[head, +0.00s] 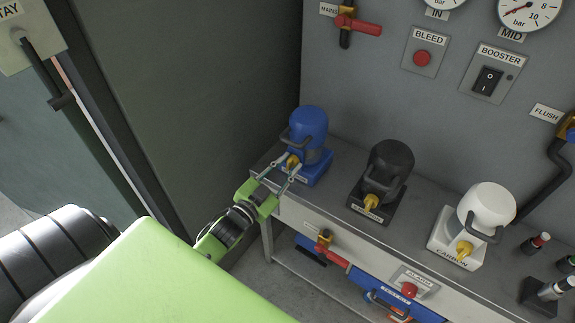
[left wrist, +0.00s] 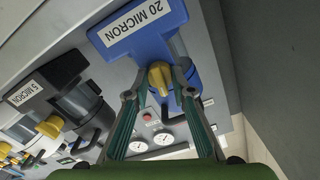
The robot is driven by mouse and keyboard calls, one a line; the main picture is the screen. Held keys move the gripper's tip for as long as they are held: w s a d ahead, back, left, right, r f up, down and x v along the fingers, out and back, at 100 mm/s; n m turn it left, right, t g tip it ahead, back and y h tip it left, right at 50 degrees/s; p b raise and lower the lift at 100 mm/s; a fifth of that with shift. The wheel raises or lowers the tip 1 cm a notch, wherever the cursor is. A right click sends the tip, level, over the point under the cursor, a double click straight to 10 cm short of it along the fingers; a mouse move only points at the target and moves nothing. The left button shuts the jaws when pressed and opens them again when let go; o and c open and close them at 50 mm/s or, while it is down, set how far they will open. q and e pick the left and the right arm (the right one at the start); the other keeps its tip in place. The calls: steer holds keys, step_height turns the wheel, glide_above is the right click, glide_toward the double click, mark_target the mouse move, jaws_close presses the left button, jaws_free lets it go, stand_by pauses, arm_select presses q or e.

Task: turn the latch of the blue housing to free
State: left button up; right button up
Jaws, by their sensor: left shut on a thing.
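The blue housing (head: 309,128) stands upright on its blue base at the back left end of the bench in the head view. Its yellow latch (head: 292,161) is on the front, low down. My left gripper (head: 290,168) is at the latch, with one finger on each side. In the left wrist view the latch (left wrist: 159,74) sits between the fingertips of the left gripper (left wrist: 159,84), which is shut on it. The blue base (left wrist: 148,48) there carries a "20 MICRON" label. The fingers hide part of the latch's sides. My right gripper is not in view.
A black housing (head: 390,165) and a white housing (head: 487,208), both with yellow latches, stand to the right on the grey bench (head: 340,212). A dark wall (head: 215,90) is close on the left. The panel behind has a red bleed button (head: 422,58) and gauges.

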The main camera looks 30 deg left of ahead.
arm_select(q)
steer(key=m, duration=0.8)
steer(key=shift+f, duration=0.15)
steer(key=m+b, duration=0.1)
steer(key=m, duration=0.3)
steer(key=shift+d, duration=0.1)
steer(key=shift+m+b, duration=0.65)
steer(key=shift+m, duration=1.45)
steer(key=o, duration=1.1)
steer(key=s, duration=1.2)
steer(key=shift+a, duration=0.25)
